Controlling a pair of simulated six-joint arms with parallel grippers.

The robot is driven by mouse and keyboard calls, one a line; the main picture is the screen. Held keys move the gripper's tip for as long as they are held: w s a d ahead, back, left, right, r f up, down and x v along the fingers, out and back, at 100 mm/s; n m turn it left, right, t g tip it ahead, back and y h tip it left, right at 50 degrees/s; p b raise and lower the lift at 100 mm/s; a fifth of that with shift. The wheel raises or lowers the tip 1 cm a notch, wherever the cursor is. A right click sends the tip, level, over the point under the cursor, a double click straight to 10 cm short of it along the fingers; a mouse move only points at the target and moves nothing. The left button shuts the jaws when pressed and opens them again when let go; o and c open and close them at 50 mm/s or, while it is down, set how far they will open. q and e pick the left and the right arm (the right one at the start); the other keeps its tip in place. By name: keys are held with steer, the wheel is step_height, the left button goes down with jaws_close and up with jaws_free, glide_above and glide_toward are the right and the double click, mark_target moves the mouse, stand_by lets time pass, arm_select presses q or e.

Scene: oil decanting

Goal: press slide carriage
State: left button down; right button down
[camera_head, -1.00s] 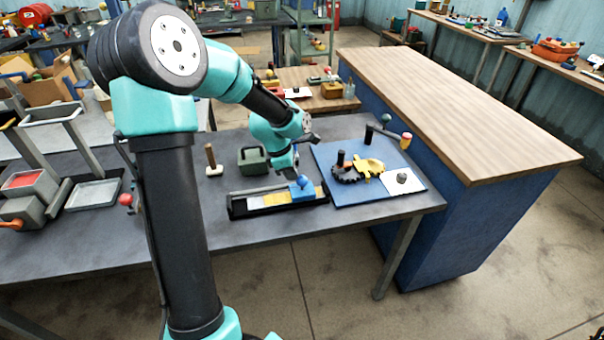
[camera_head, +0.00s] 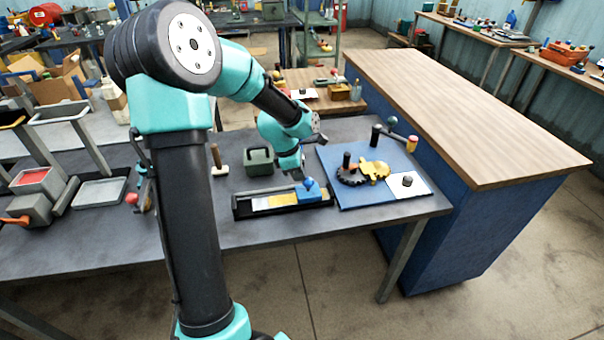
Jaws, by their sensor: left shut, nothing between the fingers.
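The slide carriage is a blue block (camera_head: 311,194) with a round blue knob on top. It sits at the right end of a dark slide rail (camera_head: 240,210) with a pale and yellow strip along it. My left gripper (camera_head: 298,176) points down just behind and to the left of the knob. It is small here, and its fingers are shut with nothing held. I cannot tell whether the fingertips touch the carriage. My right gripper is out of view.
A blue board (camera_head: 350,200) with a dark gear (camera_head: 349,178) and a yellow part (camera_head: 376,170) lies right of the rail. A green box (camera_head: 259,161) and a wooden-handled tool (camera_head: 218,160) stand behind it. Grey trays are at left.

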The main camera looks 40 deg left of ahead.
arm_select(q)
steer(key=s+a+v, duration=0.1)
steer(key=v, duration=1)
steer(key=shift+s+a, duration=0.2)
steer(key=shift+a, duration=0.15)
steer(key=shift+f, duration=0.15)
